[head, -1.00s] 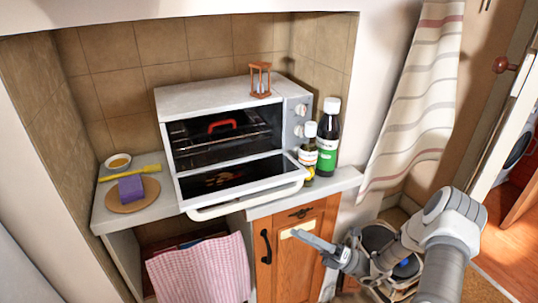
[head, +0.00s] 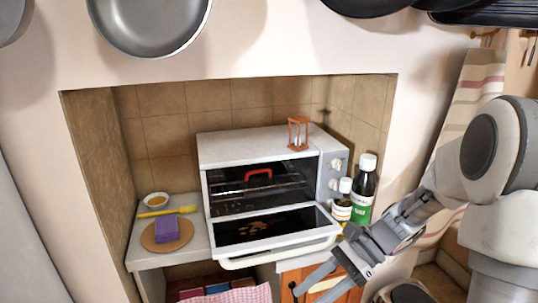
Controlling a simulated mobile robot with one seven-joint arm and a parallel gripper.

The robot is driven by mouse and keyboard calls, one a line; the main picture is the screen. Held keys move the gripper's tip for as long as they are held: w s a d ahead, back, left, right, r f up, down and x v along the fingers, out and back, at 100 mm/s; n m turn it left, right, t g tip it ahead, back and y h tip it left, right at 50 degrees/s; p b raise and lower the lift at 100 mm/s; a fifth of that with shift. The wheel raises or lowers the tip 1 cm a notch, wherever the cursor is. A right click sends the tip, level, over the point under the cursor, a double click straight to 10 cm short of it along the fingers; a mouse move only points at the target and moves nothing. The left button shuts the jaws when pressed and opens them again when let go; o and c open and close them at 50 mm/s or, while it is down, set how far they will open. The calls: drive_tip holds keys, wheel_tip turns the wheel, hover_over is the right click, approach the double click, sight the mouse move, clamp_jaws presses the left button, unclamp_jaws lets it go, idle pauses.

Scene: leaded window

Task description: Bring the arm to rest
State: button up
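My arm comes in from the right side of the head view. My gripper (head: 308,291) hangs low in front of the cupboard, below and right of the toaster oven's lowered door. Its two fingers are spread apart, with nothing seen between them. The oven (head: 262,147) stands on the counter in the alcove with its door (head: 280,250) folded down. Inside it, a red-handled item (head: 258,173) sits at the rack. Brown pieces (head: 255,228) show at the open door. The gripper appears apart from the oven door.
A dark bottle with a green label (head: 363,196) and a smaller bottle (head: 341,206) stand right of the oven, close to my arm. An hourglass (head: 298,134) stands on the oven. A purple block (head: 167,229) lies on a round board at left. Pans (head: 150,22) hang above.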

drive_tip(key=s+d+r+n+t+h+p, duration=0.1)
drive_tip(key=s+d+r+n+t+h, duration=0.2)
drive_tip(key=r+n, duration=0.4)
drive_tip(key=s+d+r+n+t+h+p, duration=0.2)
drive_tip(key=s+r+n+t+h, duration=0.4)
drive_tip(key=s+r+n+h, duration=0.1)
drive_tip(key=shift+d+r+n+t+h, duration=0.3)
drive_tip(key=shift+d+r+n, duration=0.15)
drive_tip(key=shift+r, duration=0.35)
